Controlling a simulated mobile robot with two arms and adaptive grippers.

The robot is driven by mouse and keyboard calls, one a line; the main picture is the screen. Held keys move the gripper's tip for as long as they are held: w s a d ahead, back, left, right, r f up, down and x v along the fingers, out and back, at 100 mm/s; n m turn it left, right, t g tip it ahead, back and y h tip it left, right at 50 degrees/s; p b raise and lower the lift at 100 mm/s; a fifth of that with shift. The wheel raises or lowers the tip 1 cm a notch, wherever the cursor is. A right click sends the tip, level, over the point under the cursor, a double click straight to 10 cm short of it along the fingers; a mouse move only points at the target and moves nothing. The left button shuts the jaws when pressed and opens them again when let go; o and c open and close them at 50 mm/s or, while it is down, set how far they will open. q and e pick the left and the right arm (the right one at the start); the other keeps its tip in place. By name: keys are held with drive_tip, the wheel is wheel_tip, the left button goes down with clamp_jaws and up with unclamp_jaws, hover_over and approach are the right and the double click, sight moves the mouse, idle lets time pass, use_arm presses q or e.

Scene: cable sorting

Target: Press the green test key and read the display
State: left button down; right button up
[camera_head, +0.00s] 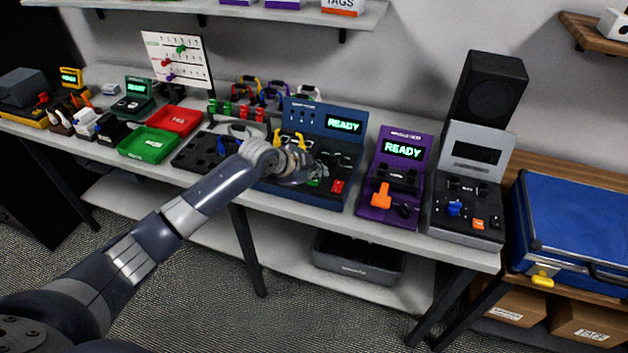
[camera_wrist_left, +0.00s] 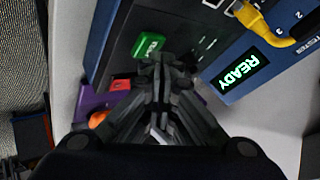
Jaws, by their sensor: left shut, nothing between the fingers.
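The blue tester (camera_head: 322,113) stands on the bench with its display (camera_head: 344,125) lit and reading READY in green. The same display shows in the left wrist view (camera_wrist_left: 240,78). The green key (camera_wrist_left: 148,45) with white lettering is on the tester's dark panel, beside a red key (camera_wrist_left: 121,84). My left gripper (camera_wrist_left: 158,66) is shut and empty. Its fingertips appear right at the green key's edge; I cannot tell if they touch it. In the head view my left gripper (camera_head: 303,172) hides part of the tester's panel. My right gripper is not in view.
A purple device (camera_head: 374,198), also reading READY, and a grey device (camera_head: 463,225) with a dark screen stand to the right. A yellow cable (camera_wrist_left: 268,24) is at the tester's ports. Green (camera_head: 147,145) and red (camera_head: 174,120) trays lie to the left.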

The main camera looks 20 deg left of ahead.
sight(316, 182)
use_arm(q)
drive_tip(key=shift+f, duration=0.4)
idle(0.6)
idle(0.3)
drive_tip(key=shift+r+p, duration=0.65)
drive_tip(key=shift+r, duration=0.2)
wheel_tip(316, 182, up, 5)
drive_tip(key=p, duration=0.4)
drive_tip(key=shift+p, duration=0.3)
idle(0.3)
